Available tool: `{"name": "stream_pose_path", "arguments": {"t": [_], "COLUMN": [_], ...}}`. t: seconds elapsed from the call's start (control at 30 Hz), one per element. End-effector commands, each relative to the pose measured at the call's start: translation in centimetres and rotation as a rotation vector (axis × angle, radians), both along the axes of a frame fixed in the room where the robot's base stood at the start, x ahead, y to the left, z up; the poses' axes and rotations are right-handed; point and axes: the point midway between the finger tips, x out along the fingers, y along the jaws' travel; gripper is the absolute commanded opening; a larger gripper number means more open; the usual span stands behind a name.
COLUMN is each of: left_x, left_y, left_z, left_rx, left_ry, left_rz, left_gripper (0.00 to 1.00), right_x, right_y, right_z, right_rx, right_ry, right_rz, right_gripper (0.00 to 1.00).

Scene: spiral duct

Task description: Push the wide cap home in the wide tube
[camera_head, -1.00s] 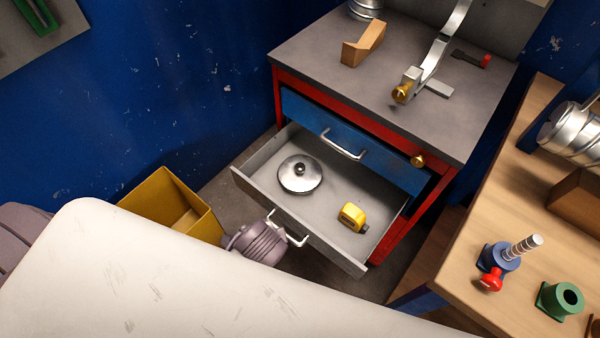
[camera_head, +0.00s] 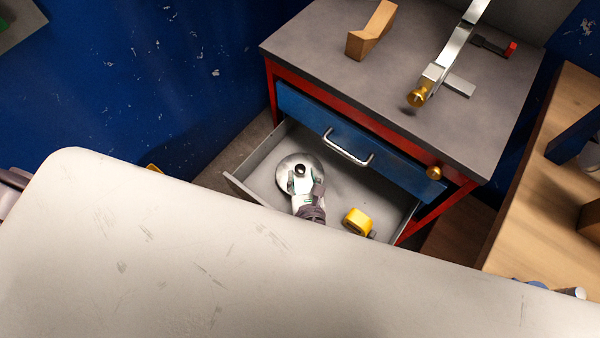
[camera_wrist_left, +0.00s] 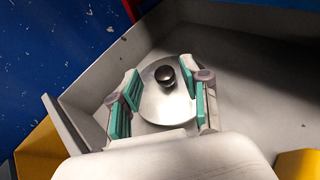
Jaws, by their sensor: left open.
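The wide cap (camera_head: 290,170) is a round silver disc with a black knob, lying in the open lower drawer. My left gripper (camera_head: 304,186) is at the cap, over its near right part. In the left wrist view the green-padded fingers of the gripper (camera_wrist_left: 160,76) are apart, with the cap (camera_wrist_left: 163,103) and its knob seen between them. I cannot tell whether the fingers touch the cap. No wide tube can be clearly made out now. My right gripper is not in view.
A yellow tape measure (camera_head: 358,222) lies in the drawer (camera_head: 250,170), right of the cap. The blue drawer (camera_head: 330,128) above is shut. The grey cabinet top (camera_head: 345,75) carries a wooden block (camera_head: 372,32) and a metal bracket (camera_head: 436,72). A wooden bench (camera_head: 545,205) stands at right.

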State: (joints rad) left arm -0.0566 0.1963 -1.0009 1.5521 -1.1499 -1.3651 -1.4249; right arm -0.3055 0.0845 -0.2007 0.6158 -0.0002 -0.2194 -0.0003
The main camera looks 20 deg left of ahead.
Motion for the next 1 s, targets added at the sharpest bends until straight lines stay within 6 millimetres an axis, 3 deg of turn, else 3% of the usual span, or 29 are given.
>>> {"name": "stream_pose_path", "arguments": {"t": [0.03,0.13,0.5,0.7,1.0], "left_x": [0.1,0.4,3.5,5.9,6.4], "left_y": [0.1,0.2,1.7,2.8,3.1], "left_z": [-1.4,-2.8,-3.9,-5.0,-5.2], "left_rx": [0.004,0.003,-0.001,-0.001,-0.002], "left_ry": [0.000,-0.003,-0.003,-0.003,-0.001], "left_rz": [0.001,0.003,0.004,0.005,0.004], "left_gripper": [0.47,0.47,0.47,0.47,0.47], "right_x": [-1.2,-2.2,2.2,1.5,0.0], "right_y": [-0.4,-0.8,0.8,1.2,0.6], "right_z": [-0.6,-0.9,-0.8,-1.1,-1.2], "right_rx": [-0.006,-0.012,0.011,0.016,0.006], "right_ry": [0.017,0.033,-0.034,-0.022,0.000], "right_rz": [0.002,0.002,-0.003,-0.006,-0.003], "right_gripper": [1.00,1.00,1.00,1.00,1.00]}}
